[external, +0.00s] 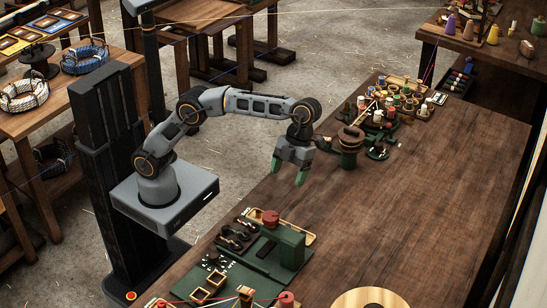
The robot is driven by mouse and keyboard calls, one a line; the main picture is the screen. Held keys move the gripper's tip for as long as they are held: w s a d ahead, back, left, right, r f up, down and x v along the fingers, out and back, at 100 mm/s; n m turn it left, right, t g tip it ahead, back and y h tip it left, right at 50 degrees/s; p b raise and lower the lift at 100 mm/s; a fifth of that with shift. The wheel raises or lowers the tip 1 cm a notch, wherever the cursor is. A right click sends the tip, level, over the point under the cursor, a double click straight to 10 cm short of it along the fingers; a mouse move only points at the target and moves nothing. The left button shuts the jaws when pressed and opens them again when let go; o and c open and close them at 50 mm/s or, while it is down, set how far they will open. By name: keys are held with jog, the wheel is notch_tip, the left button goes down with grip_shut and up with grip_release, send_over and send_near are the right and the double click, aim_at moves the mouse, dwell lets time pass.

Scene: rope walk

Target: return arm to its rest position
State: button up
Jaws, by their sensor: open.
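My gripper (290,172) hangs from the end of my bent arm and points downward. Its green fingertips are apart, with nothing seen between them. It is above or beside the left edge of the long dark wooden table (420,220); its exact height above the surface is hard to tell. My arm reaches out to the right from its base on the column.
A green and brown spool device (349,148) stands just right of my gripper, with a rack of several thread spools (385,112) behind. A green box (287,246) sits on a green mat nearer the camera. The table's right part is clear.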

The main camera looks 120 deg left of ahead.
jog(key=s+f+n+t+y, duration=0.15)
jog(key=s+f+n, duration=0.25)
jog(key=f+n, duration=0.55)
jog(key=s+d+n+t+y+p, duration=0.15)
jog(key=s+n, duration=0.35)
jog(key=s, duration=0.6)
jog(key=s+d+n+t+y+p, duration=0.15)
jog(key=s+n, duration=0.35)
jog(key=s, duration=0.7)
jog(key=s+a+f+m+g+y+b, duration=0.1)
jog(key=s+a+f+g+b, duration=0.15)
jog(key=f+b, duration=1.15)
jog(key=s+a+f+g+y+b, duration=0.1)
jog(key=s+a+f+b, duration=0.15)
jog(key=f+b, duration=1.1)
jog(key=s+a+f+m+g+y+b, duration=0.1)
jog(key=a+f+g+b, duration=0.15)
jog(key=f+b, duration=1.1)
jog(key=w+d+f+n+t+h+b, duration=0.1)
jog(key=w+d+f+t+h, duration=0.1)
jog(key=w+d+t, duration=0.3)
jog(key=w+d+h, duration=0.1)
jog(key=w+d, duration=0.1)
jog(key=d, duration=0.1)
jog(key=shift+d+f+b, duration=0.2)
jog(key=shift+d+b, duration=0.1)
jog(key=shift+b, duration=0.1)
